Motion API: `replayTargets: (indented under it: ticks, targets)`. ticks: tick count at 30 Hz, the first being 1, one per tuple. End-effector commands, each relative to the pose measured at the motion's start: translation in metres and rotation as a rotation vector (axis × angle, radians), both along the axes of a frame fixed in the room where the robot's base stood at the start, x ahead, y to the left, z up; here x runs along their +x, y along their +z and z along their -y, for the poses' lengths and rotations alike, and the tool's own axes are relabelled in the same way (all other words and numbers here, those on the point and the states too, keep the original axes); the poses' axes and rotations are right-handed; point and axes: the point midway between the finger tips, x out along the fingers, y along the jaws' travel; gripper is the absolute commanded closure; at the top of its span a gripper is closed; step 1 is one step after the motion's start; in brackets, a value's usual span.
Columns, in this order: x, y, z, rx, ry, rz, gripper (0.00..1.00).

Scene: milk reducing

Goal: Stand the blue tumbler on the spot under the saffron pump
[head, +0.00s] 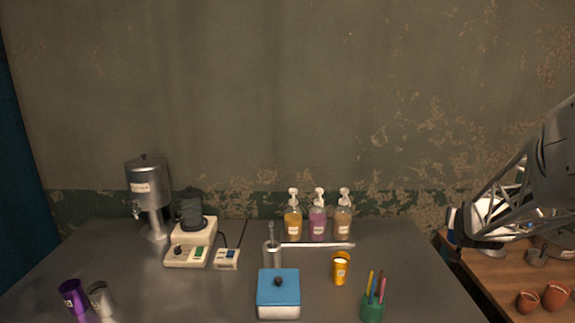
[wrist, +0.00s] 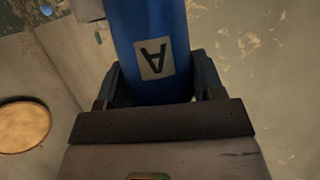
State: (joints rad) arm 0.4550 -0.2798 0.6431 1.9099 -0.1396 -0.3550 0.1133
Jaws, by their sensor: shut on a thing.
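My gripper (wrist: 155,88) is shut on the blue tumbler (wrist: 150,35) in the wrist view, one finger on each side. The tumbler carries a pale label with a dark letter A, upside down in that view. Its far end runs out of the frame. In the head view my arm is at the right, over the wooden side table, well away from the pumps; I cannot make out the tumbler clearly there. The saffron pump (head: 293,222) is the leftmost of three pump bottles at the back of the dark table. A pale strip (head: 320,245) lies in front of them; no separate spot is distinguishable.
The purple pump (head: 318,222) and a tan pump (head: 343,222) stand beside it. In front are an orange cup (head: 340,268), a blue-lidded box (head: 278,295), a pen holder (head: 372,308) and a metal holder (head: 271,254). Purple (head: 73,296) and silver (head: 101,299) cups stand front left.

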Motion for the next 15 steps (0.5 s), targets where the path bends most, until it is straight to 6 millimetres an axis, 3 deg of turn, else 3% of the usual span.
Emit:
replayTargets:
  ticks: [15]
  targets:
    - [-0.002,0.006,-0.070,0.000,0.076,0.001,0.68]
